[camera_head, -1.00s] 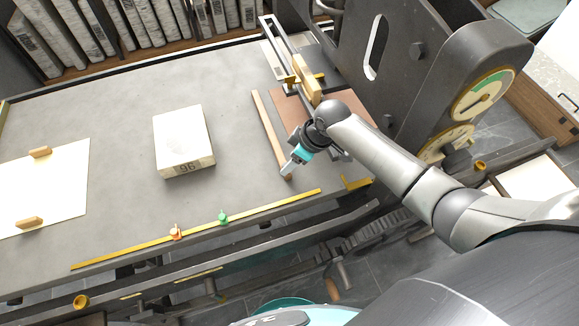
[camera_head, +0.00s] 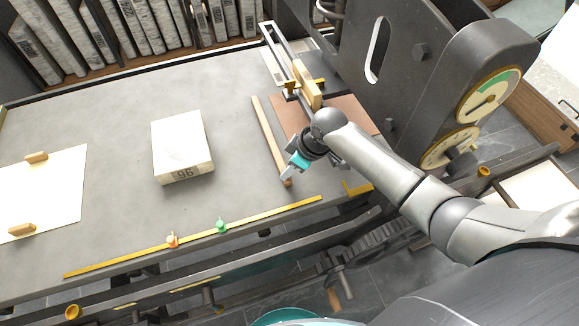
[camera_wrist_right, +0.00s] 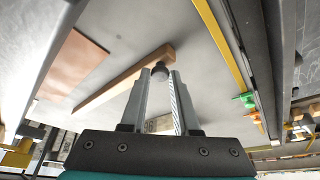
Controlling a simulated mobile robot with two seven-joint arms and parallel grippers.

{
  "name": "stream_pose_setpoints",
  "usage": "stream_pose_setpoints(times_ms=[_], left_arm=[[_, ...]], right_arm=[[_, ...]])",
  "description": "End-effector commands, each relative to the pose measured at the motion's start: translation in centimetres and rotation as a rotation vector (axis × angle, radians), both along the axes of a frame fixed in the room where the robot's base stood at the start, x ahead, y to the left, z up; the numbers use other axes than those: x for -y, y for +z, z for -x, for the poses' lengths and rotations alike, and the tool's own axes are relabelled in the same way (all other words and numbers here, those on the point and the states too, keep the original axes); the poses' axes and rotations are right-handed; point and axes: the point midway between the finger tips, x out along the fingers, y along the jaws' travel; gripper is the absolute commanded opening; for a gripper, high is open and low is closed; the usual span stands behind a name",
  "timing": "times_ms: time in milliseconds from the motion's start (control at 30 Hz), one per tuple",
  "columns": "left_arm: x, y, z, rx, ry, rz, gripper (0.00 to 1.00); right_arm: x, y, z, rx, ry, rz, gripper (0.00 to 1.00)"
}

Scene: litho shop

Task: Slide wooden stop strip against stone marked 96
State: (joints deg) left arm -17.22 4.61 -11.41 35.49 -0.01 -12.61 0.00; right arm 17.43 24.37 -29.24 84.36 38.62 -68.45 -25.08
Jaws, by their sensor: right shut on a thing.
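The wooden stop strip (camera_head: 268,135) is a long thin brown bar lying on the grey table, right of the stone and apart from it. The stone marked 96 (camera_head: 182,145) is a pale block with its number on the near face; part of its marked face shows between the fingers in the right wrist view (camera_wrist_right: 160,125). My right gripper (camera_head: 286,172) is at the strip's near end. In the right wrist view its fingertips (camera_wrist_right: 160,77) are closed around a dark knob (camera_wrist_right: 160,71) at the end of the strip (camera_wrist_right: 125,80). My left gripper is not in view.
A yellow rule (camera_head: 195,237) with an orange and a green marker runs along the front edge. A white sheet (camera_head: 45,190) with wooden blocks lies left. A reddish plate (camera_head: 335,115) and the press frame (camera_head: 400,60) stand right. Table between strip and stone is clear.

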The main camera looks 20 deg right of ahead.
Motion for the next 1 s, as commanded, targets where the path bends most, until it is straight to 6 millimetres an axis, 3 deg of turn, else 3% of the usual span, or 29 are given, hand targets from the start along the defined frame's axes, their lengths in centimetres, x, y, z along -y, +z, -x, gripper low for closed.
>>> stream_pose_setpoints(times_ms=[200,1000], left_arm=[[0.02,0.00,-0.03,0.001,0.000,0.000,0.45],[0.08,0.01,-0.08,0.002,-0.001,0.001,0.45]], right_arm=[[0.01,-0.02,0.02,0.000,0.000,0.000,0.00],[0.03,-0.05,0.05,-0.001,0.000,0.000,0.00]])
